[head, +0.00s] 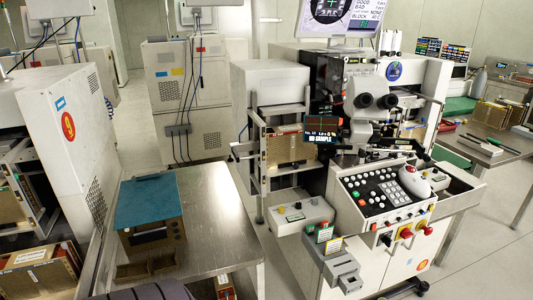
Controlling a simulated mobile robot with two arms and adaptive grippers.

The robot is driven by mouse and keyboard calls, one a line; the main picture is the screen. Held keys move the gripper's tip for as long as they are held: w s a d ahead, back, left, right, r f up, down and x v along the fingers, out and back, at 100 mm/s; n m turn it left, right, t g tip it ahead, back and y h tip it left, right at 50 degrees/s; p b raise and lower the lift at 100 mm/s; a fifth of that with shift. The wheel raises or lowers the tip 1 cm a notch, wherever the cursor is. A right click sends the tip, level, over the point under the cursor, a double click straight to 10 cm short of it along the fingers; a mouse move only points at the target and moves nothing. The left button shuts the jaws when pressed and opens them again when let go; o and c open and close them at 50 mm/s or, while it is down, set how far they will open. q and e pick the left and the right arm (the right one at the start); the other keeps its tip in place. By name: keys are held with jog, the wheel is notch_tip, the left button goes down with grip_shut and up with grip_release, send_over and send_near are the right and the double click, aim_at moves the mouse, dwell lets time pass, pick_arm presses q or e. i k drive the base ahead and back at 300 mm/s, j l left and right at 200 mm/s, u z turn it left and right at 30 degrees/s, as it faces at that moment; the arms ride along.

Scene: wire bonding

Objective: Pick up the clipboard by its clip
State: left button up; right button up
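Neither of my grippers is in view.
A brown open tray (146,268) stands in front of the magazine. A dark striped object (150,291) is cut off at the bottom edge. The steel table's right part is clear. A wire bonding machine (385,200) with a control panel stands right of it, across a floor gap.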

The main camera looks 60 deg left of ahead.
aim_at(153, 195)
jog(key=i+u, duration=0.1)
jog(key=u, duration=0.8)
jog(key=i+l+u, duration=0.1)
jog(key=u, duration=0.35)
jog(key=i+l+u, duration=0.1)
jog(key=u, duration=0.35)
jog(key=l+u, duration=0.1)
jog(key=u, duration=0.3)
